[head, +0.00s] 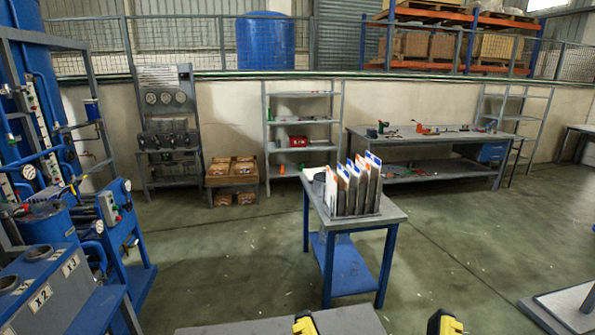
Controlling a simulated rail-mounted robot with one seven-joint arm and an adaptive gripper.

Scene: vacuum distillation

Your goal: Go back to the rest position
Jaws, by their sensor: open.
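Two yellow-and-black tips, which look like the fingers of my gripper (374,324), show at the bottom edge of the head view. They stand wide apart with nothing visible between them, so it looks open and empty. The rest of my gripper and arm is below the picture. The gripper is on the near side of a small blue-legged table (345,226), apart from it.
The small table bears a rack of upright white-and-coloured sheets (354,185). Blue distillation equipment (60,225) fills the left side. A grey slab (280,322) lies at bottom centre. A workbench (440,135) and shelves (302,130) stand along the back wall. Floor at right centre is clear.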

